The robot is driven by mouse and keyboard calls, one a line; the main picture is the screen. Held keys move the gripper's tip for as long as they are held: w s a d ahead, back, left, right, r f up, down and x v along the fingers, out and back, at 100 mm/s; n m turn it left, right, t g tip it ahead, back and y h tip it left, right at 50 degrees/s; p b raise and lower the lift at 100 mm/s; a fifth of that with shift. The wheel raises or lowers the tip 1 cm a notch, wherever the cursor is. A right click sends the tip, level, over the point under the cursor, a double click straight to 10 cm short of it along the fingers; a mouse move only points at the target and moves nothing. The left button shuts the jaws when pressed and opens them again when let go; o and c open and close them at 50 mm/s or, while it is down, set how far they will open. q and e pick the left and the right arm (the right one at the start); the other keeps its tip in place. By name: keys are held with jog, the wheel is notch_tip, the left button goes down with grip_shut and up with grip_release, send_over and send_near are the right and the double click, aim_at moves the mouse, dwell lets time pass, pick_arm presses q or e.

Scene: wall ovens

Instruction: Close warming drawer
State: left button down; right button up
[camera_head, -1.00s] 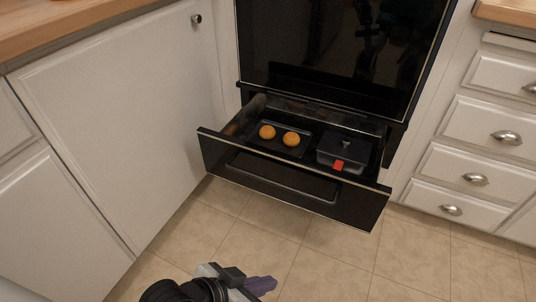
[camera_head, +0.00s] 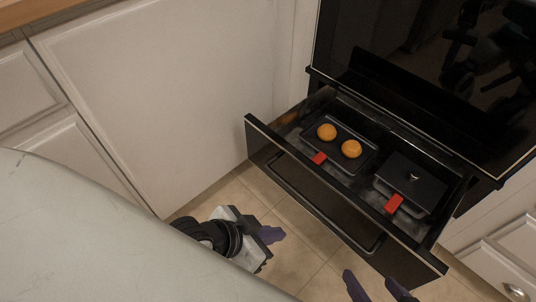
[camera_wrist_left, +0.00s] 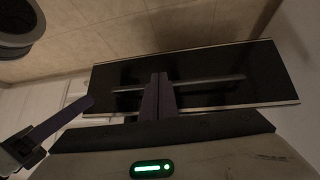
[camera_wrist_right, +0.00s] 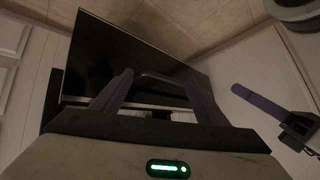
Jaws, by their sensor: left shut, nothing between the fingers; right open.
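The warming drawer (camera_head: 318,203) stands pulled out below the black oven, its dark front with a long bar handle (camera_head: 300,198) facing me. My left gripper (camera_head: 270,235) is shut and empty, in front of the left part of the drawer front and apart from it in the head view. My right gripper (camera_head: 378,289) is open and empty at the bottom edge, in front of the drawer's right part. The drawer front also shows ahead of the shut fingers in the left wrist view (camera_wrist_left: 215,68) and beyond the open fingers in the right wrist view (camera_wrist_right: 105,55).
Inside the drawer are a tray with two orange round items (camera_head: 351,149) and a dark lidded dish (camera_head: 412,184), each with a red tab. A white cabinet (camera_head: 160,90) stands left, white drawers (camera_head: 505,262) at lower right. Tiled floor (camera_head: 290,260) lies in front.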

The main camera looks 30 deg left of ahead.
pick_arm(q)
jog(key=w+a+m+t+p, duration=0.2)
jog(key=w+a+m+t, duration=0.15)
jog(key=m, duration=0.35)
pick_arm(e)
jog(key=shift+d+r, duration=0.3)
jog(key=shift+d, duration=0.05)
pick_arm(q)
jog(key=m+t+b, duration=0.2)
jog(key=m+t, duration=0.1)
jog(key=m, duration=0.7)
send_near(295, 161)
jog(key=f, duration=0.2)
jog(key=shift+h, duration=0.3)
jog(key=w+b, duration=0.1)
jog(key=w, duration=0.1)
jog(key=w+d+b, duration=0.1)
jog(key=w, duration=0.1)
jog(key=shift+w+d+f, duration=0.1)
jog(key=shift+w+d, duration=0.05)
jog(key=shift+w, duration=0.2)
jog(key=shift+w+d, duration=0.15)
jog(key=shift+w, duration=0.25)
pick_arm(e)
jog(key=shift+w+a+y, duration=0.2)
jog(key=shift+a, duration=0.3)
jog(key=shift+w+a+y, duration=0.2)
jog(key=shift+a, duration=0.25)
